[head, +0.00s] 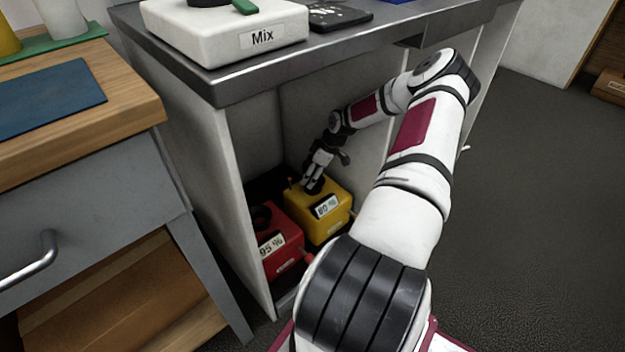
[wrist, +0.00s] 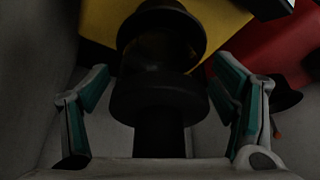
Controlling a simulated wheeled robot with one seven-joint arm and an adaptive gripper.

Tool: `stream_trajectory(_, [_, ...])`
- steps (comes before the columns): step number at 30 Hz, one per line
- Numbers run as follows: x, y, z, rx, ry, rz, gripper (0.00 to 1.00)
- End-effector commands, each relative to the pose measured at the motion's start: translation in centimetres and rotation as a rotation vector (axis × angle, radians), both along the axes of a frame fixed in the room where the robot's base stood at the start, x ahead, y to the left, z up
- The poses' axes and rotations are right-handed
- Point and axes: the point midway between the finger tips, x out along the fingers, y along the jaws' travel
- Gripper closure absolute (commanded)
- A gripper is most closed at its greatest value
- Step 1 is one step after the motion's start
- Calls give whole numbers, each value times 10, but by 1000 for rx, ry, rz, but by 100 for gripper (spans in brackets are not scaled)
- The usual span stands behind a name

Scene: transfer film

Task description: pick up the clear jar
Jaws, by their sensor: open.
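I cannot make out a clear jar in either view. My gripper (head: 318,172) is down inside the open bay under the counter, just above the yellow container (head: 328,226) labelled "80 %". In the wrist view my gripper (wrist: 163,82) is open, with one finger on each side of a black stepped neck or knob (wrist: 160,92). The yellow container's body (wrist: 100,22) shows behind this black part. I cannot tell whether the fingers touch it.
A red container (head: 276,258) labelled "95 %" stands left of the yellow one. The bay's side wall (head: 245,215) and the metal counter edge (head: 215,90) enclose the arm. A white "Mix" device (head: 200,35) stands on top. A wooden-topped bench (head: 130,100) is left; open floor (head: 540,180) is right.

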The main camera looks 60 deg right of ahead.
Motion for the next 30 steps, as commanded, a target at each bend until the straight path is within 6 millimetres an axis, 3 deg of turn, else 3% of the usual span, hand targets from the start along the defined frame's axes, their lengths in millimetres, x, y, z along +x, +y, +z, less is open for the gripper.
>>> stream_trajectory(7, [1, -1, -1, -2, -1, -1, 23])
stream_trajectory(17, [2, -1, 0, -2, -2, -1, 97])
stream_trajectory(30, [2, -1, 11, -1, -1, -1, 99])
